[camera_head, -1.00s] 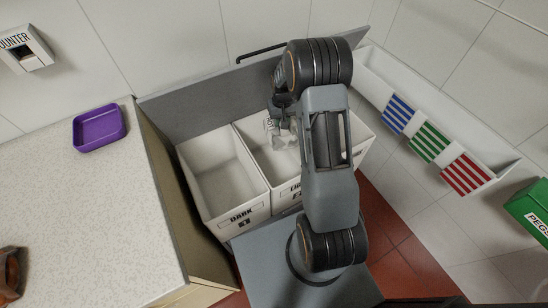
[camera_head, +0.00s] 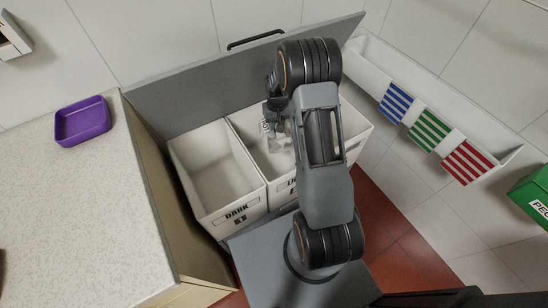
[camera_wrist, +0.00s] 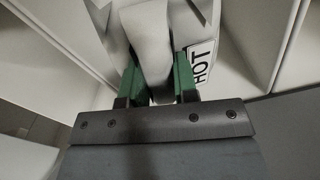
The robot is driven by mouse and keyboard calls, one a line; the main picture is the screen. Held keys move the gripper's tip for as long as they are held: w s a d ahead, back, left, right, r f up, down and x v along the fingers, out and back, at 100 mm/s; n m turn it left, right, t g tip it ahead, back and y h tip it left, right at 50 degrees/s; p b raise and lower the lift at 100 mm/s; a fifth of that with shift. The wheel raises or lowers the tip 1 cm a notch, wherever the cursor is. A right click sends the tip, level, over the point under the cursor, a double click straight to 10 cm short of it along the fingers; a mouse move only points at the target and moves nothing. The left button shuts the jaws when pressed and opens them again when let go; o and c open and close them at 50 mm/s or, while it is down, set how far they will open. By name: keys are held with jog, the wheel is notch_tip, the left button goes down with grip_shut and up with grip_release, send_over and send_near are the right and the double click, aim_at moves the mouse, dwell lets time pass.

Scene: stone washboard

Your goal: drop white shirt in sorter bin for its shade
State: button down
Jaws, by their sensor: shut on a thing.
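My gripper (camera_head: 276,112) is shut on the white shirt (camera_head: 279,144), which hangs down from it over the middle sorter bin, partly hidden by my arm. The wrist view shows the two green fingers of my gripper (camera_wrist: 158,78) pressing the pale cloth of the white shirt (camera_wrist: 149,30) between them. The middle bin (camera_head: 284,190) has a partly covered label that starts with "LI". The bin at its left (camera_head: 238,213) is labelled DARK and looks empty. A white label reading HOT (camera_wrist: 201,62) shows beside the cloth; I cannot tell what it is fixed to.
A grey panel with a black handle (camera_head: 256,40) stands behind the bins. A speckled counter (camera_head: 70,215) with a purple tray (camera_head: 82,121) is at the left. A white trough (camera_head: 480,150) with blue, green and red striped cloths runs along the right wall, near a green box (camera_head: 535,196).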

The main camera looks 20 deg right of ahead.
jog(key=c, duration=0.8)
grip_release()
jog(key=shift+r, duration=0.1)
jog(key=shift+r+p, duration=0.35)
jog(key=shift+r, duration=3.3)
